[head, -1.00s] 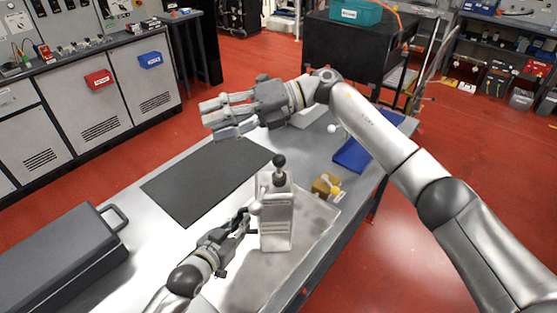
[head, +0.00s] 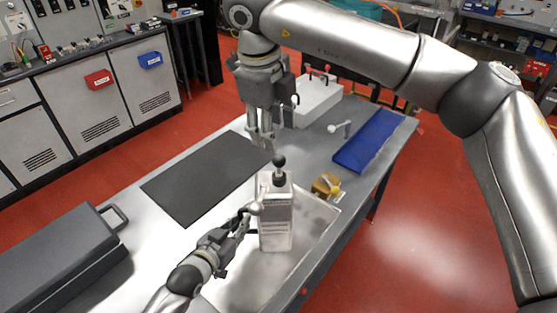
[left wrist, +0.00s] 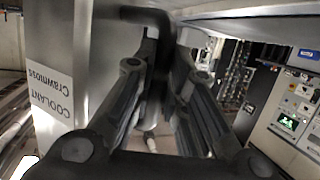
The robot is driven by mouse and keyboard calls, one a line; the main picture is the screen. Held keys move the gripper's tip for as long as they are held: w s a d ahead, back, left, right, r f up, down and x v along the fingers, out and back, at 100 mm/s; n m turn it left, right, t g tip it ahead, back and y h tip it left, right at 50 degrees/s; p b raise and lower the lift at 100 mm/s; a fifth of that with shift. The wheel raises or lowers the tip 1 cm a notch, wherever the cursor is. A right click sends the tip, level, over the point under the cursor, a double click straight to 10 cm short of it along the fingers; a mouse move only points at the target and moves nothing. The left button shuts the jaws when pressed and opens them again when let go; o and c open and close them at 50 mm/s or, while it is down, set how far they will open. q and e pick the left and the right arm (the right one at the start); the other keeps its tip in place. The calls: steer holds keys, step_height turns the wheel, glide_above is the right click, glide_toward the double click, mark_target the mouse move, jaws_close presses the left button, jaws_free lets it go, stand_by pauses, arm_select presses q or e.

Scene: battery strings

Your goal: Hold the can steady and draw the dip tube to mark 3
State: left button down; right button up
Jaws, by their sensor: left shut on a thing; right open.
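The can (head: 276,222) is a pale upright container on the tray at the table's near edge; its COOLANT label shows upside down in the left wrist view (left wrist: 55,85). A black ball knob (head: 279,160) tops the dip tube above the can's mouth. No tube marks are readable. My left gripper (head: 250,218) is at the can's left side, shut on its dark handle (left wrist: 150,18), which passes between the fingers in the left wrist view. My right gripper (head: 262,138) is open, fingers pointing down, above and slightly left of the knob; contact is not visible.
The can stands in a shallow metal tray (head: 318,207). A brass-coloured block (head: 326,185) sits right of it. A dark mat (head: 205,182) lies left, a grey case (head: 60,260) lower left. A blue tray (head: 375,142) and a white box (head: 318,103) are behind.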

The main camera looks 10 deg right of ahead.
mark_target(278, 158)
steer(key=f, duration=0.3)
steer(key=w+f, duration=0.1)
steer(key=f, duration=0.3)
steer(key=d+f, duration=0.1)
steer(key=f, duration=0.2)
steer(key=shift+w+d+f, duration=0.1)
steer(key=shift+w+f, duration=0.2)
jaws_close()
